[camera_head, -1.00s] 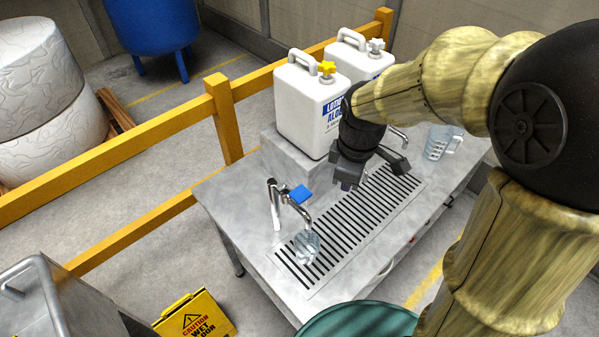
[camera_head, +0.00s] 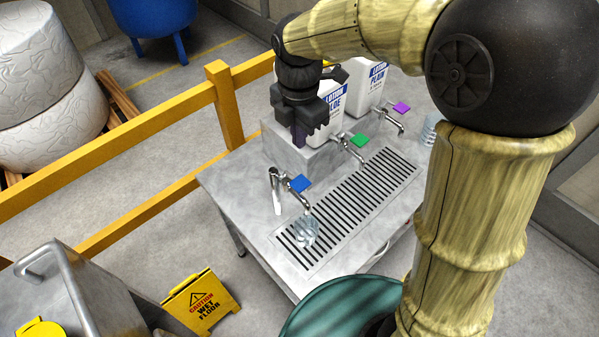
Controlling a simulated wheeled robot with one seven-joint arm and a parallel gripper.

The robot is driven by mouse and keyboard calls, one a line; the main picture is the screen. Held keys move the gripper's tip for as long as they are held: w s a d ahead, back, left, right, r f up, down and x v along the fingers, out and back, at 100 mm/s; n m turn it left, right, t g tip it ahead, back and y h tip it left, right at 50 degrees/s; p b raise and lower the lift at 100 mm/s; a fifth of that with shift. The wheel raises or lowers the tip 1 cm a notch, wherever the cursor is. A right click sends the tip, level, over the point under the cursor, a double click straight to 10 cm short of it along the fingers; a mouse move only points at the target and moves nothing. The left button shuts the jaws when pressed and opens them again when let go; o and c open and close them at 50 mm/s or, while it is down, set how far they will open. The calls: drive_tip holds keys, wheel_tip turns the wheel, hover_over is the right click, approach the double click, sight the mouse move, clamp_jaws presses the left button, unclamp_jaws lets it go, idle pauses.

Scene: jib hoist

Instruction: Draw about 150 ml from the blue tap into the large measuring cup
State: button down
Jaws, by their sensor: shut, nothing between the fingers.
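A clear cup (camera_head: 305,233) stands on the grate under that spout. I cannot make out water in it or a stream. A second clear cup (camera_head: 430,126) stands at the far right, mostly hidden by my arm; which cup is larger I cannot tell surely. My gripper (camera_head: 300,138) points down, shut and empty, in front of a white jug and behind the blue lever in the picture, apart from it.
A green-lever tap (camera_head: 358,141) and a purple-lever tap (camera_head: 401,107) stand farther right. White lotion jugs (camera_head: 366,88) stand on a raised block behind. A yellow rail (camera_head: 222,105) runs behind the counter. A wet-floor sign (camera_head: 201,302) stands front left. The grate's middle (camera_head: 350,192) is clear.

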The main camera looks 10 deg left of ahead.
sight(299, 182)
wheel_tip(299, 182, down, 13)
drive_tip(key=p, duration=0.3)
drive_tip(key=shift+r, duration=0.15)
drive_tip(key=shift+f, duration=0.4)
drive_tip(key=shift+s, duration=0.15)
drive_tip(key=shift+f, duration=0.1)
